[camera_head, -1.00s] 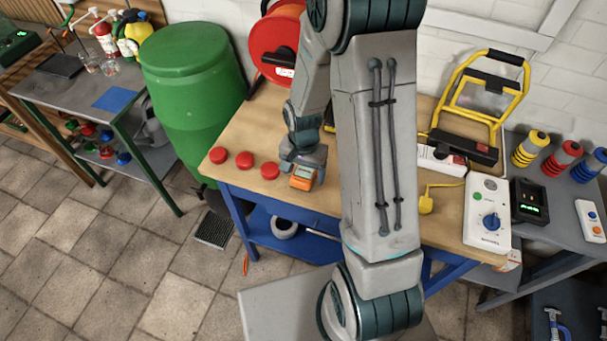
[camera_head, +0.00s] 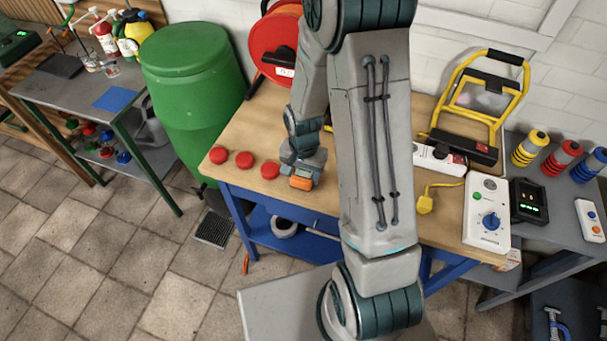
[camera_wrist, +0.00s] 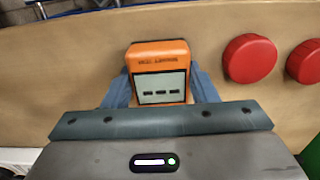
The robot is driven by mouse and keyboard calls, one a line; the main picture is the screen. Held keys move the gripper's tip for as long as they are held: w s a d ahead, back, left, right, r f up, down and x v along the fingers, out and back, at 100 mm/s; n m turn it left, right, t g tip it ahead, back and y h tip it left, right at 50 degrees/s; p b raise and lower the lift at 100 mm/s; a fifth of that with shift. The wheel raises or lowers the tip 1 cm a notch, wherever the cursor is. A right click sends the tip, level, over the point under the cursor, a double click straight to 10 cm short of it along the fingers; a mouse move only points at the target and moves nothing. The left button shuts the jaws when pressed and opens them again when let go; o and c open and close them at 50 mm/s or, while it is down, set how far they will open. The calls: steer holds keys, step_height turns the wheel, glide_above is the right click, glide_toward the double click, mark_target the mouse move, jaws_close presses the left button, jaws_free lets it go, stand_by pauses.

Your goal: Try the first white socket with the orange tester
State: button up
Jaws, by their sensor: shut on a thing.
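The orange tester (camera_head: 301,183) is at the front edge of the wooden bench. In the wrist view the orange tester (camera_wrist: 158,62) shows a grey display with dashes, between my two fingers. My gripper (camera_head: 300,172) is shut on it from above. The fingertips are partly hidden behind the tester in the wrist view. A white socket strip (camera_head: 440,160) lies on the bench to the right, partly hidden by my arm. I cannot tell whether the tester touches the bench top.
Three red buttons (camera_head: 244,160) lie left of my gripper. A red cable reel (camera_head: 277,48) stands behind. A yellow plug (camera_head: 425,204), a white box with a blue knob (camera_head: 487,212) and a yellow-framed lamp (camera_head: 480,100) are on the right. A green barrel (camera_head: 190,85) stands left.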

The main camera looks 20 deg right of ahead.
mark_target(303, 173)
steer(key=shift+r, duration=0.2)
steer(key=shift+w+r, duration=0.1)
steer(key=shift+r, duration=0.5)
step_height(303, 173, up, 2)
steer(key=shift+r+b, duration=0.1)
steer(key=shift+b, duration=0.35)
steer(key=d+r+b, duration=0.1)
steer(key=d+r, duration=0.2)
steer(key=d, duration=0.3)
steer(key=s+d+r+b, duration=0.1)
steer(key=d+r, duration=0.3)
steer(key=d, duration=0.1)
steer(key=shift+s+d+r, duration=0.15)
steer(key=shift+d, duration=0.2)
